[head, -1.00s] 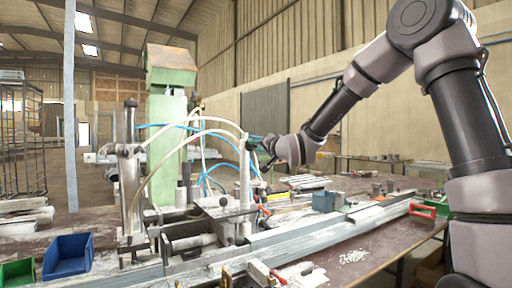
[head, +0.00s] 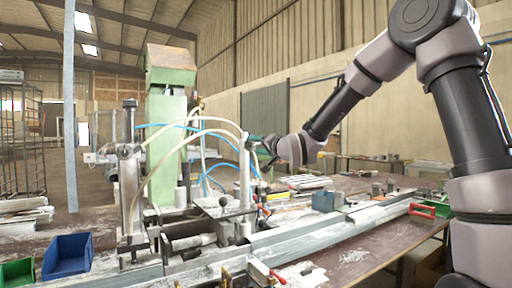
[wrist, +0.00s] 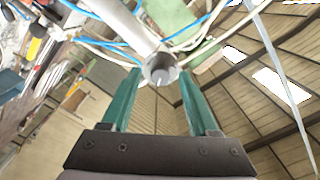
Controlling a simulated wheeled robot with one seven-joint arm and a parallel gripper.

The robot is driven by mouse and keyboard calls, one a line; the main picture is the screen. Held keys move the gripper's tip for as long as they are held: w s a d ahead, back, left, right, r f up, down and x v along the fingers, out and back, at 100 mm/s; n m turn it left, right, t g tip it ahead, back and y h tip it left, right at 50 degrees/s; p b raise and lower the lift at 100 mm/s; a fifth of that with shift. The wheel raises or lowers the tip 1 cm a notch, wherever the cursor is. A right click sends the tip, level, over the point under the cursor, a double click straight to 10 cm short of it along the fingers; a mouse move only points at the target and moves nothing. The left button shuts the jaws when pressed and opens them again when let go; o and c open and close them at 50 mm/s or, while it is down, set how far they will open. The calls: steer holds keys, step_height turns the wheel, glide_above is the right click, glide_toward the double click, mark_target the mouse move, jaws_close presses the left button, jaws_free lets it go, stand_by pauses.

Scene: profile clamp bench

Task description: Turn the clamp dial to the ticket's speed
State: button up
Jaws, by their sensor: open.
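The clamp dial (wrist: 160,70) is a small round grey knob with a pale mark on its face, at the end of a pale cylindrical post (wrist: 118,22) in the wrist view. In the head view the upright post (head: 245,178) stands on the clamp bench. My gripper (wrist: 160,76) has two teal fingers, spread apart on either side of the knob, with visible gaps. In the head view my gripper (head: 258,141) is at the post's top, coming from the right. Its fingers partly hide the dial there. I cannot make out a ticket or readable numbers.
A green machine column (head: 168,140) with blue and white hoses stands behind the post. Metal profiles (head: 330,228) run along the bench. A blue bin (head: 68,256) is at front left, and a red-handled clamp (head: 278,277) at the front edge.

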steer(key=v, duration=1)
steer(key=shift+d, duration=0.15)
steer(key=s+d+f+m+g+h, duration=0.1)
steer(key=s+d+h, duration=0.3)
steer(key=d, duration=0.4)
steer(key=s+d+g+h, duration=0.2)
steer(key=s+d+h, duration=0.2)
steer(key=d, duration=0.4)
steer(key=s+d+f+g, duration=0.1)
steer(key=s+d+g, duration=0.1)
steer(key=s, duration=0.7)
steer(key=s+d+f+g, duration=0.2)
steer(key=s+d, duration=0.2)
steer(key=s, duration=0.5)
steer(key=shift+d+f+g, duration=0.2)
steer(key=shift+g, duration=0.2)
